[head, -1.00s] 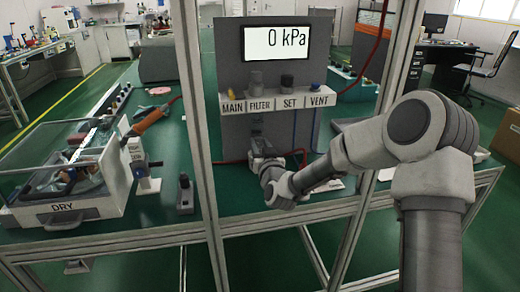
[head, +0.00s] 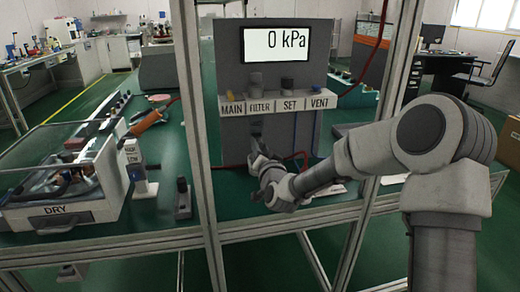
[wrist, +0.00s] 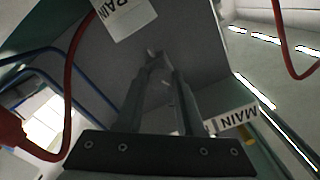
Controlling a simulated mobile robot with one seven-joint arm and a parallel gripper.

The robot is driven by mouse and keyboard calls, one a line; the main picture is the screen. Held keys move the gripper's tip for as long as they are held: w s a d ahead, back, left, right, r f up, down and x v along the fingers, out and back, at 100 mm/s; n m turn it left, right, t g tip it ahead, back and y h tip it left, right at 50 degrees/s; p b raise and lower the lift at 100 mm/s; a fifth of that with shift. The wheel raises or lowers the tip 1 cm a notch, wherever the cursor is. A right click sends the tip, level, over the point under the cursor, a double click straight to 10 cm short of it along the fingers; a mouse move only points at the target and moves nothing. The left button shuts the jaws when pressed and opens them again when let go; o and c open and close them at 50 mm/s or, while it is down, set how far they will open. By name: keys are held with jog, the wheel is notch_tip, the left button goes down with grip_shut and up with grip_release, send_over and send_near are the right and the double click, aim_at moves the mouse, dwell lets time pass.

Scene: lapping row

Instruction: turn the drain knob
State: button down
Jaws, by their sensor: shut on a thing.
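The drain knob is at the fingertips of my gripper (head: 257,150), below the FILTER label (head: 259,107) on the grey panel. In the wrist view both fingers of my gripper (wrist: 156,62) come close together around a small light piece (wrist: 152,53), which seems to be the drain knob. The fingers hide most of it, so its turn angle cannot be read. A white label (wrist: 123,14) ending in "RAIN" shows at the top of the wrist view, partly cut off. My gripper is shut on the knob.
The panel's display (head: 275,45) reads 0 kPa. MAIN (head: 232,109), SET (head: 290,105) and VENT (head: 320,103) labels sit beside FILTER. A metal frame post (head: 200,150) stands left of my gripper. A red hose (wrist: 67,90) runs along the left in the wrist view.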

jog(key=c, duration=0.5)
grip_release()
jog(key=p+v, duration=0.2)
jog(key=v, duration=1.5)
jog(key=shift+s+d+r, duration=0.1)
jog(key=shift+s, duration=0.15)
